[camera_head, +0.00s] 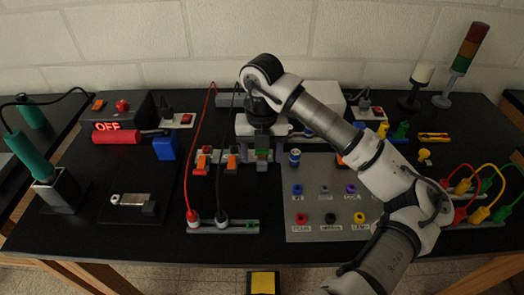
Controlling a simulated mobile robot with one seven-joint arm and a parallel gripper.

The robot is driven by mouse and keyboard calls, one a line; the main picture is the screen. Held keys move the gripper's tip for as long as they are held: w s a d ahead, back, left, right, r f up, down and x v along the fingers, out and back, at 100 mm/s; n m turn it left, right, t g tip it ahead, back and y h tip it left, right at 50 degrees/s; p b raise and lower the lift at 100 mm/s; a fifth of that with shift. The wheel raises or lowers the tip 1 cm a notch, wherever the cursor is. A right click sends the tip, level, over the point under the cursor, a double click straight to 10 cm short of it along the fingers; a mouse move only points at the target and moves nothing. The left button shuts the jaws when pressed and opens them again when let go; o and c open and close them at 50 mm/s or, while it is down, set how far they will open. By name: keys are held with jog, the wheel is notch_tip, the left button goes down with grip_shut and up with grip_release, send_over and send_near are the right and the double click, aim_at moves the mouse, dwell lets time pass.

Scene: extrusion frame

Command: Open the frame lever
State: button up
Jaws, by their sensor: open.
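My arm reaches in from the lower right, and my gripper (262,146) points down over the middle of the bench. Its fingers are small here and partly lost against a dark and pale device, and I see nothing held in them. Below and left of it stand small upright pieces with orange parts, one at the left (202,161) and one nearer (232,163).
A grey panel (296,224) with coloured sockets lies right of the gripper, partly behind my arm. A strip (238,227) with red and black cables stands in front. A red tool (128,136) and a blue block (165,147) lie left. A signal tower (466,57) stands back right.

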jog(key=c, duration=0.9)
jog(key=b, duration=0.3)
jog(key=shift+s+f+t, duration=0.1)
jog(key=shift+f+t, duration=0.3)
jog(key=shift+c, duration=0.2)
jog(key=t+b, duration=0.1)
jog(key=b, duration=0.2)
jog(key=shift+s+b, duration=0.15)
jog(key=shift+b, duration=0.55)
jog(key=shift+s+r+t, duration=0.1)
jog(key=shift+r+t, duration=0.05)
jog(key=shift+t, duration=0.25)
jog(key=o, duration=0.9)
jog(key=shift+o, duration=0.2)
jog(key=b+v, duration=0.2)
jog(key=v, duration=1.2)
